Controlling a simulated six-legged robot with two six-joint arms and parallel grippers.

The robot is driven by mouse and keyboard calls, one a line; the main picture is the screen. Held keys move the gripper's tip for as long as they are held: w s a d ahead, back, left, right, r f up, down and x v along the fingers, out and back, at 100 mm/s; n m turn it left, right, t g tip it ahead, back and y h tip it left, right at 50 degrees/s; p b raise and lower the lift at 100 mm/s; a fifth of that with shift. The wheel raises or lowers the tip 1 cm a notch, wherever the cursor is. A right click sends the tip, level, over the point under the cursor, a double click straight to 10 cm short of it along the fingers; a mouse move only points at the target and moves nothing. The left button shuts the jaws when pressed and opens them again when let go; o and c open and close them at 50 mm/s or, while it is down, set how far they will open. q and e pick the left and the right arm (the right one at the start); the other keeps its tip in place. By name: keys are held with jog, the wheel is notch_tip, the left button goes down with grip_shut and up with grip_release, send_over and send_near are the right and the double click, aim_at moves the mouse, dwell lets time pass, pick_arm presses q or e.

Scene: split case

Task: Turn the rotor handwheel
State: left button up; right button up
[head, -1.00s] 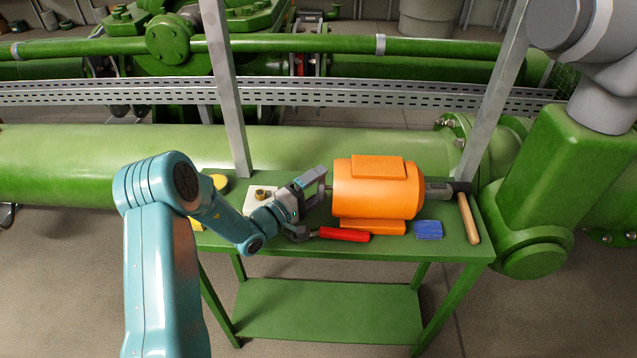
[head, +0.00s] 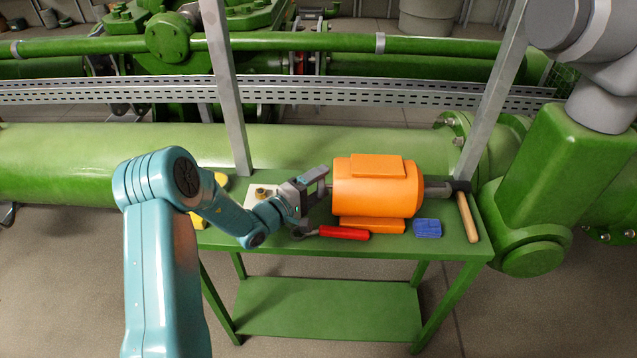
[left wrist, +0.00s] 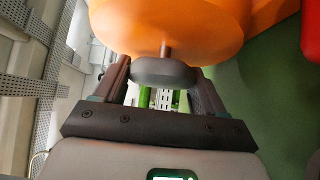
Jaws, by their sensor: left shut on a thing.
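The orange motor (head: 375,190) sits on the green workbench. It also fills the top of the left wrist view (left wrist: 160,25). A dark grey handwheel (left wrist: 165,72) sits on the thin shaft at the motor's end. My left gripper (head: 320,192) reaches the motor's left end. In the left wrist view its fingers (left wrist: 162,82) stand on either side of the handwheel and are shut on it. In the head view the gripper largely hides the handwheel. My right gripper is not in view.
On the green workbench (head: 320,247) a red-handled tool (head: 344,233) lies close below my gripper. A blue block (head: 427,228) and a wooden-handled hammer (head: 468,217) lie to the right. Grey posts (head: 226,90) rise at the bench's back. Green pipes run behind.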

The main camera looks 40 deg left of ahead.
pick_arm(q)
jog(key=shift+r+n+g+p, duration=0.15)
jog(key=shift+n+g+p, duration=0.65)
jog(key=shift+n+g, duration=0.3)
jog(key=shift+n+g+p, duration=0.5)
jog(key=shift+g+p, duration=0.1)
jog(key=shift+g, duration=0.2)
jog(key=n+g+h+p, duration=0.1)
jog(key=n+g+p, duration=0.1)
jog(key=p, duration=0.4)
jog(key=n+g+p, duration=0.1)
jog(key=g+p, duration=0.2)
jog(key=p, duration=0.3)
jog(key=shift+s+n+g+h+p, duration=0.1)
jog(key=shift+n+g+h+p, duration=0.3)
jog(key=shift+f+n+g+h+p, duration=0.2)
jog(key=shift+n+g+h+p, duration=0.2)
jog(key=shift+g+p, duration=0.15)
jog(key=shift+f+g, duration=0.15)
jog(key=shift+g, duration=0.2)
jog(key=shift+f+n+g+h+b, duration=0.2)
jog(key=shift+n+g+h+b, duration=0.3)
jog(key=shift+g+b, duration=0.15)
jog(key=n+g+h+b, duration=0.1)
jog(key=g+b, duration=0.1)
jog(key=b, duration=0.2)
jog(key=shift+s+f, duration=0.1)
jog(key=shift+d+r+n+g+h+b, duration=0.1)
jog(key=shift+r+n+g+h+b, duration=0.35)
jog(key=shift+b, duration=0.6)
